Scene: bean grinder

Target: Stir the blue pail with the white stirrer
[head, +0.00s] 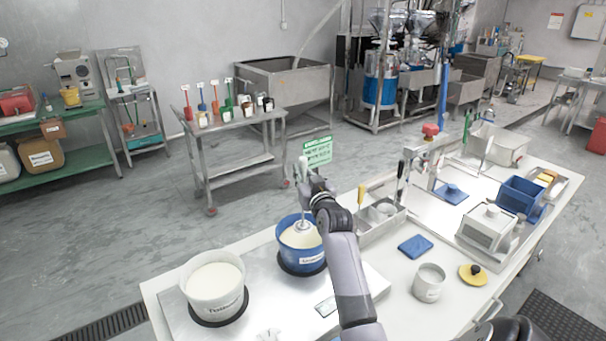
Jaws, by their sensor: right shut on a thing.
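The blue pail (312,257) stands on a dark round pad on the worktable and holds a pale, cream-coloured content. The white stirrer (303,226) is upright, with its lower end in the pail at the content; its very tip is hard to make out. My right gripper (309,186) is above the pail and shut on the stirrer's upper part, with the handle's top sticking up above it. My forearm hides part of the table right of the pail. My left gripper is not in view.
A white pail (214,287) of pale content stands left of the blue pail. A metal caddy (377,226) with a yellow-handled tool is close on the right. A white cup (429,282), a blue cloth (415,246) and a yellow lid (472,275) lie further right.

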